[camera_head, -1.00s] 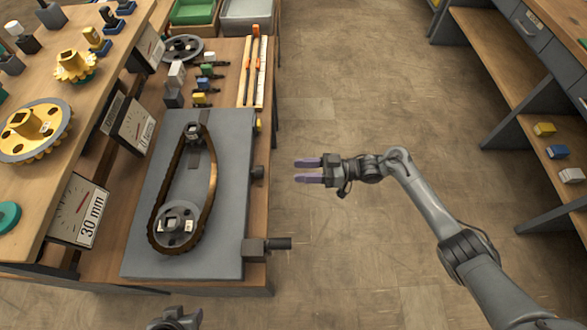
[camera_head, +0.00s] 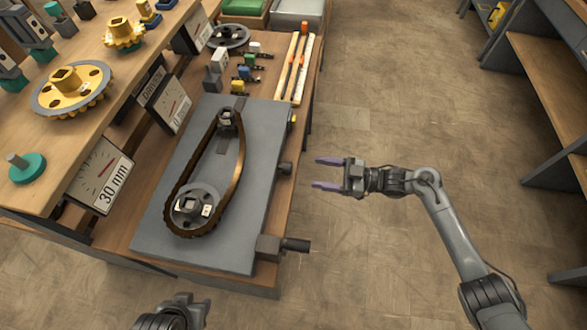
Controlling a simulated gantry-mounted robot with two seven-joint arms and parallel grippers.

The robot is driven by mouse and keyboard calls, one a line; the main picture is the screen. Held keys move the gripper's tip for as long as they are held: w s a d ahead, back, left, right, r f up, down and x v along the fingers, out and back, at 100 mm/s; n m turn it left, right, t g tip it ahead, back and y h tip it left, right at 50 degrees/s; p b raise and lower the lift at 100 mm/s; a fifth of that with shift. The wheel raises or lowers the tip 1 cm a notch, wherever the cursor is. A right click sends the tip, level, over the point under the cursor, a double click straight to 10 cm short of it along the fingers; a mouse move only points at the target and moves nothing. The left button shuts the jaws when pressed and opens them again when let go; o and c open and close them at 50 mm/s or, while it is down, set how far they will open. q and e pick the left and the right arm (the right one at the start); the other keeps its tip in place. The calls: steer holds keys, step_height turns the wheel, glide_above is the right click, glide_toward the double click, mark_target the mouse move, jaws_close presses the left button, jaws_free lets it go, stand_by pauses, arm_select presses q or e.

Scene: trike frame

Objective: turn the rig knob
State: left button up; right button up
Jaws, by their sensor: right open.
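The rig is a grey plate (camera_head: 240,225) lying on the bench, with a chain (camera_head: 238,165) looped around a small upper sprocket (camera_head: 227,119) and a larger lower sprocket (camera_head: 194,205). A dark knob (camera_head: 297,245) on a block sticks out from the plate's lower right corner. A smaller dark knob (camera_head: 286,168) sits higher on the right edge; I cannot tell which is the rig knob. My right gripper (camera_head: 318,173) is open and empty, right of the smaller knob and apart from it. My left gripper (camera_head: 204,312) is partly visible at the bottom edge; its jaws are unclear.
A raised shelf (camera_head: 150,70) on the left holds yellow gears (camera_head: 70,90) and a teal part (camera_head: 27,168). Gauges, including one marked 30 mm (camera_head: 101,175), hang below it. Open floor (camera_head: 420,110) lies right of the bench, with shelving (camera_head: 555,75) at far right.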

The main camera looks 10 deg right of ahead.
mark_target(292, 172)
steer(key=b+x, duration=0.1)
steer(key=x, duration=0.6)
steer(key=shift+w+a, duration=0.15)
steer(key=shift+a, duration=0.25)
steer(key=shift+w+a, duration=0.2)
steer(key=shift+a, duration=0.35)
steer(key=c, duration=1)
steer(key=shift+r+m+p, duration=0.15)
steer(key=shift+m+p, duration=0.15)
steer(key=shift+c, duration=0.2)
steer(key=m+p, duration=0.3)
steer(key=shift+r+m, duration=0.1)
steer(key=shift+m, duration=0.2)
steer(key=shift+m+p, duration=0.35)
steer(key=shift+m, duration=0.05)
steer(key=shift+f+m, duration=0.25)
steer(key=shift+m, duration=0.15)
